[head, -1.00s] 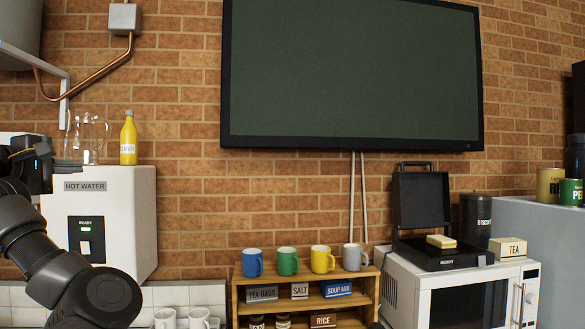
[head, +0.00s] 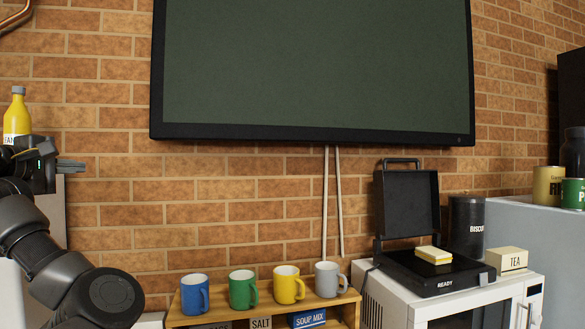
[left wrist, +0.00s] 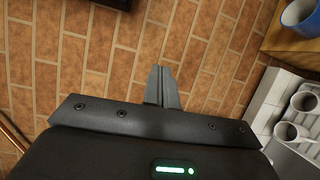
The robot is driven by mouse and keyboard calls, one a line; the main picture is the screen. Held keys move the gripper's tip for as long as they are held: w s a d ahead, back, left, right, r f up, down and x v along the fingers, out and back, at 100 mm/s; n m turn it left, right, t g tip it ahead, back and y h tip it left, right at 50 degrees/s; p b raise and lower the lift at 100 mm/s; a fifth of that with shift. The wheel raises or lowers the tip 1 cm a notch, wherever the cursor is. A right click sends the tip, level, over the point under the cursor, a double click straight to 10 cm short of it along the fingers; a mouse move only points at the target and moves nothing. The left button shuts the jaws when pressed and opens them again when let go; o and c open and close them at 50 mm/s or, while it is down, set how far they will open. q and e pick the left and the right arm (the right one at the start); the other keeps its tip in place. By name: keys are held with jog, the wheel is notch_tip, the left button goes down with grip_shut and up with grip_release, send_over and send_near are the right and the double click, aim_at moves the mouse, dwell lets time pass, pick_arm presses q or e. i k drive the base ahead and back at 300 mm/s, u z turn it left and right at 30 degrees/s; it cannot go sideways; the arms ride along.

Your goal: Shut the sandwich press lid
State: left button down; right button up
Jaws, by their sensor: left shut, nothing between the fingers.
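The sandwich press (head: 434,268) is black and sits on top of the white microwave at the right. Its lid (head: 407,203) stands open and upright, with a handle (head: 402,162) along the top edge. A yellow and white sandwich or sponge-like block (head: 433,254) rests on the lower plate. My left gripper (head: 72,166) is at the far left, well away from the press, with its fingers pointing right. In the left wrist view its fingers (left wrist: 161,87) are together and empty against the brick wall. My right gripper is not in view.
A wooden shelf (head: 190,320) with several mugs stands between my left gripper and the microwave (head: 405,303). A biscuit canister (head: 467,228) and a TEA box (head: 507,260) stand close to the press. A dark screen (head: 312,70) hangs above. A yellow bottle (head: 17,117) is behind my left arm.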

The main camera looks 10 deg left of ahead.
aim_at(407, 202)
jog(key=z, duration=0.65)
jog(key=i, duration=0.6)
jog(key=z, duration=0.75)
jog(key=i, duration=0.5)
jog(key=u, duration=0.05)
